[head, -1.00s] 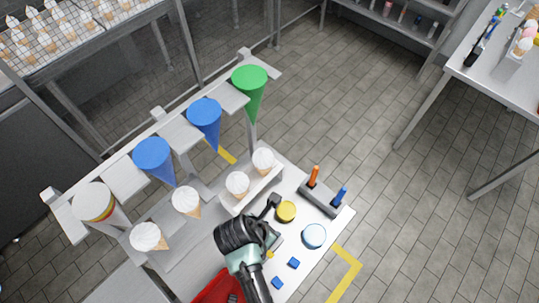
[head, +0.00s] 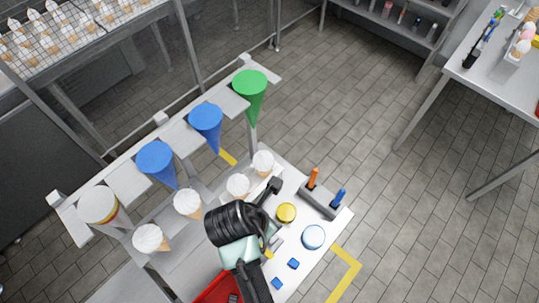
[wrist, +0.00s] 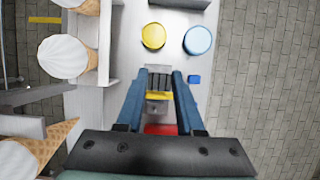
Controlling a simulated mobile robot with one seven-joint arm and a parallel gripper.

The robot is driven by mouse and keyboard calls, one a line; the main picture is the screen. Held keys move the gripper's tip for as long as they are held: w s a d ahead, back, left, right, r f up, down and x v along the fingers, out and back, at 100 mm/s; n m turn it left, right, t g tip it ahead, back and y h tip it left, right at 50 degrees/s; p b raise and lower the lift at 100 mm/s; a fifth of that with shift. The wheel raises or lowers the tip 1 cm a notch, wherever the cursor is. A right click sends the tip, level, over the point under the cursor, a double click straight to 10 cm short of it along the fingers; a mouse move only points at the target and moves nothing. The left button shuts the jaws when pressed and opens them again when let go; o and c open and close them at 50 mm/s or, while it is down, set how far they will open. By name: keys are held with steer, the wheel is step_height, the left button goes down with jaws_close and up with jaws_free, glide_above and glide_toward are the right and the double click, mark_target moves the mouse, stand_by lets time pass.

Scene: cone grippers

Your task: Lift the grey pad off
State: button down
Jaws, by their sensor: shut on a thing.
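In the wrist view my gripper (wrist: 163,76) has its two blue fingers closed in on a small grey ribbed piece, which looks like the grey pad (wrist: 160,81). A yellow strip (wrist: 158,95) and a small grey block show just below it between the fingers. I cannot tell whether the pad touches what lies under it. In the head view my arm and its black joint hide most of the gripper and the pad.
A yellow disc (head: 286,212), a pale blue disc (head: 313,236) and small blue blocks (head: 293,263) lie on the white table. A red bin (head: 218,289) is at the front. A holder with orange and blue handles (head: 318,199) stands right. Ice-cream cones (head: 238,187) and coloured cones (head: 206,125) line the left.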

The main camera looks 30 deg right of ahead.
steer(key=shift+r+p, duration=1.75)
steer(key=shift+p, duration=0.25)
